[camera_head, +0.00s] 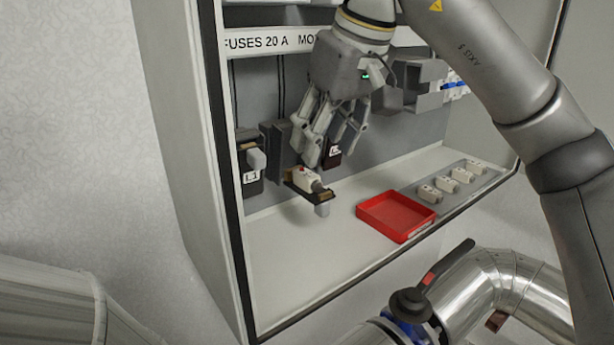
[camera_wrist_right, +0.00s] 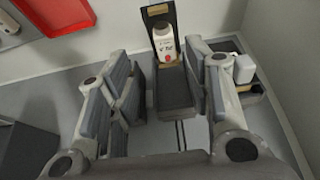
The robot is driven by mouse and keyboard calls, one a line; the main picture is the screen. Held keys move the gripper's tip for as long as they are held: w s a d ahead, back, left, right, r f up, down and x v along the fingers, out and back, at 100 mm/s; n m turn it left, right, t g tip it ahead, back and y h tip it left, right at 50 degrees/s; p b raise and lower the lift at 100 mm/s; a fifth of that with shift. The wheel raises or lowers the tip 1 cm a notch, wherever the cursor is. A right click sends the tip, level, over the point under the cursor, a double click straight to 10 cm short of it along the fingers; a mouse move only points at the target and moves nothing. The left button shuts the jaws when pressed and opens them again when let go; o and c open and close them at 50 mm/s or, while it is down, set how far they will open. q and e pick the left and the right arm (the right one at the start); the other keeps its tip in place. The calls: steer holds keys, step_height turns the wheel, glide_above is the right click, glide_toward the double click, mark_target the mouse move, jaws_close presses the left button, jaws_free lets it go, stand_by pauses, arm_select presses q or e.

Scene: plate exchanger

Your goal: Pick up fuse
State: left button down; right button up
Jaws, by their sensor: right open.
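A white fuse (camera_head: 306,178) with a red mark sits in an open, tilted-out fuse holder (camera_head: 322,190) with brass-coloured ends, below the label strip. The fuse also shows in the right wrist view (camera_wrist_right: 163,42), in the dark holder (camera_wrist_right: 172,90). My right gripper (camera_head: 326,148) is open and empty just above and behind this fuse, fingers pointing down. In the right wrist view its fingers (camera_wrist_right: 165,78) stand on either side of the holder, with the fuse beyond their tips. More white fuses (camera_head: 447,184) lie in a grey rack at the right. My left gripper is not in view.
A red tray (camera_head: 396,216) stands empty on the cabinet floor. A closed-looking holder labelled L1 (camera_head: 251,165) is left of the open one. The cabinet's left wall (camera_head: 205,150) is close by. A silver pipe with a valve handle (camera_head: 444,266) is in front.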

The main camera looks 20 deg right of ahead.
mark_target(309, 175)
steer(key=shift+w+a+f, duration=0.2)
steer(key=shift+w+f, duration=0.05)
steer(key=shift+f, duration=0.1)
steer(key=shift+w+a+f, duration=0.15)
steer(key=shift+f, duration=0.05)
steer(key=p+x, duration=0.3)
steer(key=shift+a+f, duration=0.1)
steer(key=shift+f, duration=0.35)
steer(key=shift+w+f, duration=0.1)
steer(key=shift+f, duration=0.4)
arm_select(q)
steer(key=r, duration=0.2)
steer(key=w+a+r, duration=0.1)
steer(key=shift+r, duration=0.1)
arm_select(e)
jaws_close()
steer(key=shift+r, duration=0.1)
